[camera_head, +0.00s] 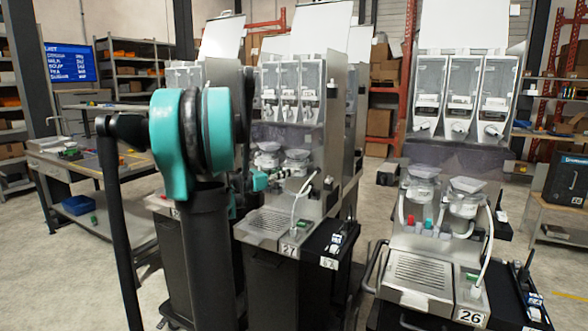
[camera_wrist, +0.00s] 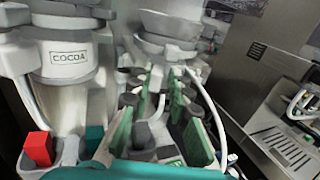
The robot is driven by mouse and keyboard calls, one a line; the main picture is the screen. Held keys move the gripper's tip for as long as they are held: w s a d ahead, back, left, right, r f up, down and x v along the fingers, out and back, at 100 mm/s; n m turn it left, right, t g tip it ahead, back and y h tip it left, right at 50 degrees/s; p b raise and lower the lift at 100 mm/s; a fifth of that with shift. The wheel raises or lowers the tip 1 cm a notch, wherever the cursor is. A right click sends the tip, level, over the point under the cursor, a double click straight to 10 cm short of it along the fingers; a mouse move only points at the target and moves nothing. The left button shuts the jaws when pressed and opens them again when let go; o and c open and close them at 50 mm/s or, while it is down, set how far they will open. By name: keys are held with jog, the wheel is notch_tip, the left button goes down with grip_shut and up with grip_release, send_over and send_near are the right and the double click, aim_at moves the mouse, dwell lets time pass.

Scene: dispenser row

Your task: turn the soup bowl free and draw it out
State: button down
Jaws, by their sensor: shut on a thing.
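A grey-white mixing bowl (camera_wrist: 163,40) sits at the upper middle of the wrist view, on the dispenser. I see no label on it, but it stands where my gripper is and I take it for the soup bowl. In the head view it is the right one of two bowls (camera_head: 296,158) on machine 27. My gripper (camera_wrist: 160,84) has its green fingers on both sides of the bowl's lower part and is shut on it. The exact contact is partly hidden by the fingers. In the head view my gripper (camera_head: 284,174) is small, just below the bowls.
A bowl marked COCOA (camera_wrist: 68,60) stands close on the left, with a red tab (camera_wrist: 38,147) below it. White hoses run beside the fingers. A metal drip tray (camera_head: 268,222) lies below my gripper. Machine 26 (camera_head: 415,275) stands to the right, across a gap.

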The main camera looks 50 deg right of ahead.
jog(key=shift+s+d+r, duration=0.15)
jog(key=shift+d+r, duration=0.05)
jog(key=shift+d, duration=0.15)
jog(key=shift+s+n+t, duration=0.2)
jog(key=shift+n+t, duration=0.25)
jog(key=shift+t, duration=0.25)
jog(key=shift+s+n+t, duration=0.2)
jog(key=shift+n+t, duration=0.25)
jog(key=shift+t, duration=0.25)
jog(key=n+t, duration=0.1)
jog(key=s+t, duration=0.1)
jog(key=shift+d+n+t, duration=0.1)
jog(key=shift+n+t, duration=0.3)
jog(key=shift+s+d+n+t+y, duration=0.1)
jog(key=shift+s+n+t+y, duration=0.25)
jog(key=shift+t, duration=0.25)
jog(key=shift+s+n+t+y, duration=0.1)
jog(key=shift+n+t+y, duration=0.15)
jog(key=shift+n+t, duration=0.3)
jog(key=shift+a+f, duration=0.1)
jog(key=shift+a, duration=0.2)
